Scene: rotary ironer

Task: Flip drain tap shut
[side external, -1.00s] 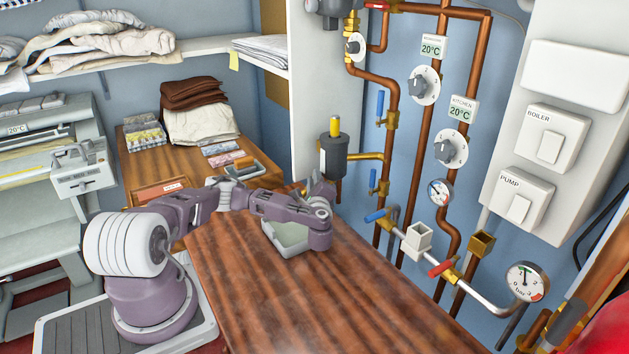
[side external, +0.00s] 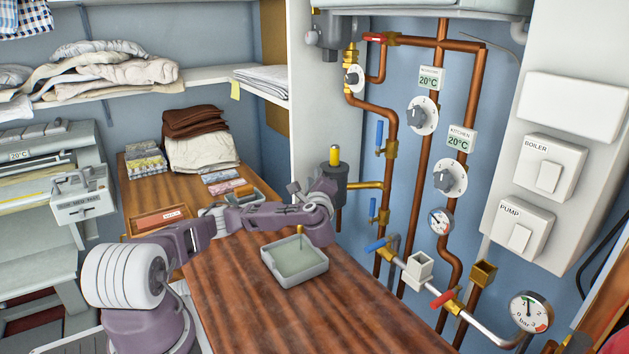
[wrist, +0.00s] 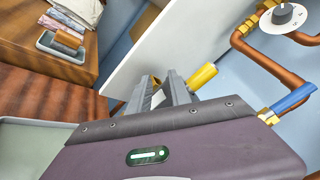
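Several lever taps sit on the pipes at the right; no label shows which one is the drain tap. Blue levers (side external: 379,134), (side external: 373,207) and (side external: 376,245) stand on the left pipe run; the upper two are upright, the lowest slants. A red lever (side external: 442,298) slants on the lower pipe. A blue lever (wrist: 293,99) on a brass valve also shows at the right of the wrist view. The yellow top (wrist: 203,76) appears just beyond the right finger.
A white wall panel (wrist: 135,62) lies behind the fingers. Dials, copper pipes and a pressure gauge (side external: 530,311) crowd the right wall. The counter's front is clear.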

